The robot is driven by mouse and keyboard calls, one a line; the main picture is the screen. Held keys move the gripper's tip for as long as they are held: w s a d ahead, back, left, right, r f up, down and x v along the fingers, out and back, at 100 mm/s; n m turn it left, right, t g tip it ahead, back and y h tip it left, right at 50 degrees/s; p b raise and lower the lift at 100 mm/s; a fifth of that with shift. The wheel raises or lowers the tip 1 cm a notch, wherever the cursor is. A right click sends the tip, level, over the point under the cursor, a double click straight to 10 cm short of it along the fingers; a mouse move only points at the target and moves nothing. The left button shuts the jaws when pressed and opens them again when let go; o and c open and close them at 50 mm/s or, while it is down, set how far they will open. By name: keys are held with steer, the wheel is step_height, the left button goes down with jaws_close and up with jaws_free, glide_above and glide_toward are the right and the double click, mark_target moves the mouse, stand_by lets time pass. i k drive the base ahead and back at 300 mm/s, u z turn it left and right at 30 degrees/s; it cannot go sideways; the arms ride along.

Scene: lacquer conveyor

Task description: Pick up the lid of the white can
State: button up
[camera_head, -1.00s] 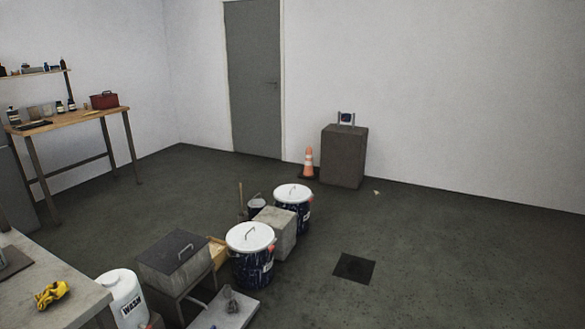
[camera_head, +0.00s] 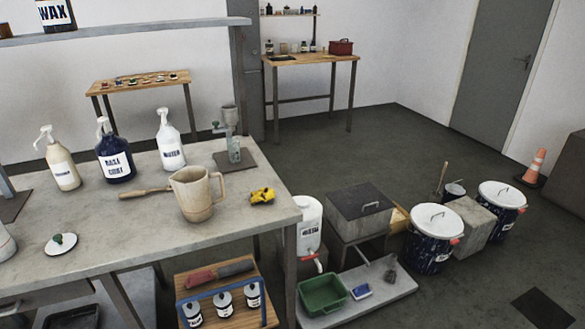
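A small white round lid (camera_head: 61,246) with a dark green knob lies flat on the grey workbench (camera_head: 110,250), near its front left. A white rounded vessel (camera_head: 5,245) is cut off by the left picture edge beside it; I cannot tell whether it is the white can. My gripper is not in view.
A beige jug (camera_head: 197,195), a wooden-handled brush (camera_head: 146,191), a yellow object (camera_head: 262,196) and several pump bottles (camera_head: 115,157) stand or lie on the bench.

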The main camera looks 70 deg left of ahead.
mark_target(60, 244)
steer(key=z, duration=0.8)
steer(key=k, duration=0.15)
steer(key=u, duration=2.5)
steer(key=k, duration=0.15)
steer(key=u, duration=2.15)
steer(key=k, duration=0.3)
steer(key=u, duration=1.55)
